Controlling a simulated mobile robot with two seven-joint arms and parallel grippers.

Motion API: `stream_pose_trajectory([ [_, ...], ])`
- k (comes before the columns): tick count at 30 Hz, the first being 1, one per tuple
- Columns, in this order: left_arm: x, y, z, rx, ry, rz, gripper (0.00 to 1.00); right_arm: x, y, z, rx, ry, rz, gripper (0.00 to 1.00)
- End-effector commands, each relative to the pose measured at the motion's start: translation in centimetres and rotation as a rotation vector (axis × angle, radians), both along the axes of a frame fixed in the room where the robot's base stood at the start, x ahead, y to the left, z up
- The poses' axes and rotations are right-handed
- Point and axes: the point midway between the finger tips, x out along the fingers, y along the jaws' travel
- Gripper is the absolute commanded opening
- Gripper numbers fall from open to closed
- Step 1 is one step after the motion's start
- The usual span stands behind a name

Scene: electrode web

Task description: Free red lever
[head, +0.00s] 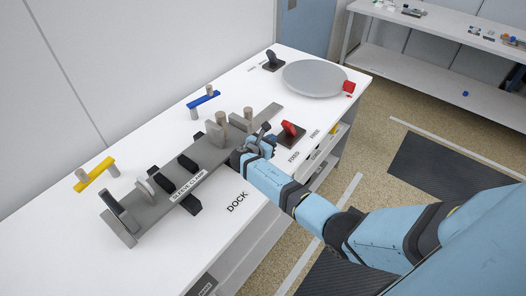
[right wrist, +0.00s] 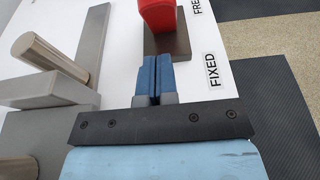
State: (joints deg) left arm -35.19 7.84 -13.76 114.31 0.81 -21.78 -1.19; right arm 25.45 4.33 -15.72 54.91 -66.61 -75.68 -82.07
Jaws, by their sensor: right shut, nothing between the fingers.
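The red lever (head: 289,129) stands on a dark base plate (head: 293,140) on the white table, near the FIXED and FREE labels. In the right wrist view the red lever (right wrist: 157,14) is at the top, just beyond my fingertips, with its upper part cut off by the frame edge. My right gripper (head: 262,140) is beside the lever base, on its left in the head view. In the right wrist view its blue fingers (right wrist: 157,75) are together with nothing between them. They point at the lever; I cannot tell if they touch its base. My left gripper is not in view.
A long grey sleeve clamp fixture (head: 155,214) with upright pins (head: 221,118) lies left of my right gripper. Behind it are blue (head: 203,99) and yellow (head: 94,174) bars on posts. A grey disc (head: 313,77) is at the far end. Table surface near DOCK is clear.

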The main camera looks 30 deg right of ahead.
Motion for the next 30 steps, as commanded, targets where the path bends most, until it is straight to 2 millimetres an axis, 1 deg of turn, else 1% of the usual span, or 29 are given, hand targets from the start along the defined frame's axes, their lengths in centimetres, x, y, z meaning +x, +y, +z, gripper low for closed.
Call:
stream_pose_trajectory([
  [1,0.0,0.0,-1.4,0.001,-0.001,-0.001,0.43,0.4,-0.9,-0.9,0.000,-0.003,-0.001,0.00],
  [2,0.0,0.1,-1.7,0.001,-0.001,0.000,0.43,0.6,-1.5,-1.0,0.000,-0.003,-0.001,0.00],
  [3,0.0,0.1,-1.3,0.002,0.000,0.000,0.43,0.9,-2.0,-0.1,0.001,-0.004,-0.001,0.00],
  [4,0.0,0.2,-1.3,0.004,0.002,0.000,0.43,1.0,-2.4,0.3,0.001,-0.002,-0.002,0.00],
  [10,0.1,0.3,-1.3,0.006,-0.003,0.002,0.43,1.7,-4.1,1.4,0.002,-0.002,0.000,0.00],
  [14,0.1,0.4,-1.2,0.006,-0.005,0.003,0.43,1.8,-4.4,1.6,0.002,-0.001,-0.001,0.00],
  [24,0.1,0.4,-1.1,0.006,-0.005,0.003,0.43,1.8,-4.5,1.7,0.003,0.000,0.000,0.00],
  [30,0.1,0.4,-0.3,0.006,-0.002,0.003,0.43,1.9,-4.7,2.3,0.032,0.012,0.000,0.00],
])
